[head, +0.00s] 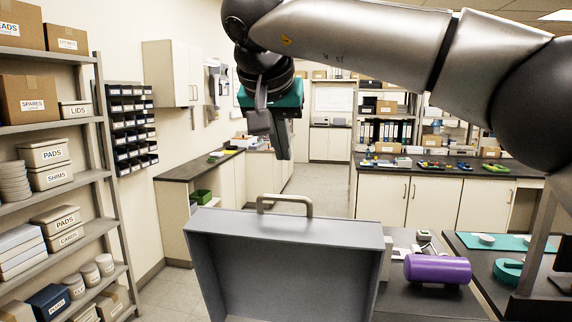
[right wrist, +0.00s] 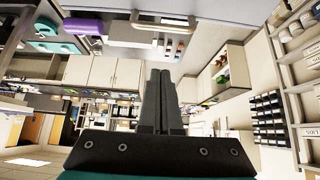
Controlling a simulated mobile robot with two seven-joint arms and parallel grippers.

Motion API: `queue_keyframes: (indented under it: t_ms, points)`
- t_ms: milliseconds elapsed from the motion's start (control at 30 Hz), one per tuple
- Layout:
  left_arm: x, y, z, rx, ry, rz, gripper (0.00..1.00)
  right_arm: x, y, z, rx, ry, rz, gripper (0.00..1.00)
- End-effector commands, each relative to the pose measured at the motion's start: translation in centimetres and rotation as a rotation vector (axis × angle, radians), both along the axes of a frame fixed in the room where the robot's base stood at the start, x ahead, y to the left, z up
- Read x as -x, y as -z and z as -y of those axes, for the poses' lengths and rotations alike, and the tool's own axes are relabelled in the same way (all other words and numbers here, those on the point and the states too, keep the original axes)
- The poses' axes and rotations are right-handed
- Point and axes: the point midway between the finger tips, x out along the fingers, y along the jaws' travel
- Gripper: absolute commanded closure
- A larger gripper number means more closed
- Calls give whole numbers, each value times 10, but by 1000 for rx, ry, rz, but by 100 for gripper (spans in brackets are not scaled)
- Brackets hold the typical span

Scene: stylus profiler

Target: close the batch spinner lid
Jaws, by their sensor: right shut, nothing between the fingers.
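The batch spinner lid (head: 285,228) is a grey, box-shaped cover in the lower middle of the head view. It stands raised, with its hollow inside facing me. A grey bar handle (head: 285,199) sits on its upper edge. The spinner body below is cut off by the frame. My right gripper (head: 284,152) hangs above and beyond the handle, apart from it, with its fingers together and empty. In the right wrist view its fingers (right wrist: 161,75) are closed, and the handle (right wrist: 163,21) shows near the top. My left gripper is not in view.
A purple cylinder (head: 437,269) lies on the dark bench right of the lid. A teal mat (head: 500,242) and a teal round item (head: 508,271) are farther right. Shelves with boxes (head: 45,152) stand at left. Open air surrounds my right gripper.

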Motion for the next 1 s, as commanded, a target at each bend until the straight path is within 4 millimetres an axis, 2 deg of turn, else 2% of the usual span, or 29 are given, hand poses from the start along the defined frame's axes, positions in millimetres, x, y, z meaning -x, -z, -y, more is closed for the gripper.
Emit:
queue_keyframes:
  t_ms: [33,100,200,467,667,1000]
  points:
    - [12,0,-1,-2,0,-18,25,-4,6,1,0,2,-4,100]
    - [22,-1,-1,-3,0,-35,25,-11,16,3,0,1,-6,100]
    - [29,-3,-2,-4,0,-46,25,-24,31,5,0,2,-6,100]
    - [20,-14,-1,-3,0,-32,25,-60,76,12,-2,1,-7,100]
    - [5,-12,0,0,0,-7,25,-37,72,7,-1,-3,-2,100]
    - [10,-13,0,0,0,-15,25,-19,73,4,-3,0,-4,100]
